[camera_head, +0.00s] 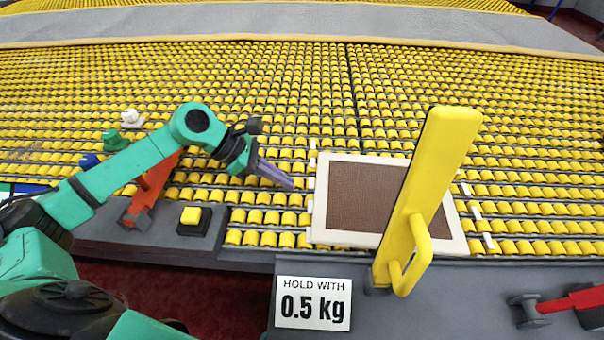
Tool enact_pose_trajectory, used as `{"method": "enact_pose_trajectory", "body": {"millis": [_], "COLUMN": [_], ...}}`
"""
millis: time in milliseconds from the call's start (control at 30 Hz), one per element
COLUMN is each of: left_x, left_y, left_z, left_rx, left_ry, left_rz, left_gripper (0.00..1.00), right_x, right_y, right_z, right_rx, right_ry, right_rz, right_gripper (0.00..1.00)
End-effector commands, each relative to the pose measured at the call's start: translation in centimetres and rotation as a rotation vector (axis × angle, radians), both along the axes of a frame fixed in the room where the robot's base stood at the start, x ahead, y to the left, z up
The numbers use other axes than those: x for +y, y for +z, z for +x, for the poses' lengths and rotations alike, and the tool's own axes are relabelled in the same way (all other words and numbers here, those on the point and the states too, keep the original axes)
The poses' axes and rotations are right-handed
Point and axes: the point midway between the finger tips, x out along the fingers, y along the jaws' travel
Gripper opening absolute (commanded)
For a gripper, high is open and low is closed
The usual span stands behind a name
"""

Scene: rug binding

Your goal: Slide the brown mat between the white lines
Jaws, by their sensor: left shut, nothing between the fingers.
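The brown mat (365,196) has a cream border and lies on the yellow roller bed at centre right. Its left edge is close against the left dashed white line (312,163); I cannot tell whether it overlaps it. A gap shows between its right edge and the right dashed white line (477,212). An upright yellow board with a handle (440,160) stands in front of the mat and hides part of its right side. My left gripper (288,182) is shut and empty, just left of the mat's upper left side. My right gripper is not in view.
A sign (312,303) reading "HOLD WITH 0.5 kg" is on the grey front ledge. A yellow button (191,216) on a dark box and an orange-red bracket (144,200) are at left. A red and dark object (568,304) is at lower right. Rollers behind the mat are clear.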

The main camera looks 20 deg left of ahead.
Motion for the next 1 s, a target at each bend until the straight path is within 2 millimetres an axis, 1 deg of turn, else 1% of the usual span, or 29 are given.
{"method": "enact_pose_trajectory", "body": {"millis": [33, 100, 233, 333, 633, 833, 1000], "left_x": [-1.0, -2.2, -3.6, -4.0, -4.1, -6.3, -6.5], "left_y": [0.3, 0.4, 0.1, -0.1, -0.2, -0.2, -0.1], "left_z": [0.3, 0.7, 1.1, 1.2, 1.3, 2.0, 2.0], "left_rx": [-0.003, -0.004, -0.003, 0.0, -0.001, -0.003, 0.0], "left_ry": [-0.003, -0.004, -0.001, 0.0, 0.0, -0.001, 0.001], "left_rz": [-0.005, -0.005, -0.003, -0.001, -0.002, -0.003, -0.001], "left_gripper": [0.0, 0.0, 0.0, 0.0, 0.0, 0.0, 0.0], "right_x": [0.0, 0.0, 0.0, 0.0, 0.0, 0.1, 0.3], "right_y": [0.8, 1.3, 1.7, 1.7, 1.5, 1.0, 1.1], "right_z": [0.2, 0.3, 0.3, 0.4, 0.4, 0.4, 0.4], "right_rx": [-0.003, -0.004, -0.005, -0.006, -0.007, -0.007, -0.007], "right_ry": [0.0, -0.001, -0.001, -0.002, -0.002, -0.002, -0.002], "right_rz": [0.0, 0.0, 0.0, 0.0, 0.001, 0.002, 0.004], "right_gripper": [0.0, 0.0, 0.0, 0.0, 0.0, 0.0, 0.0]}}
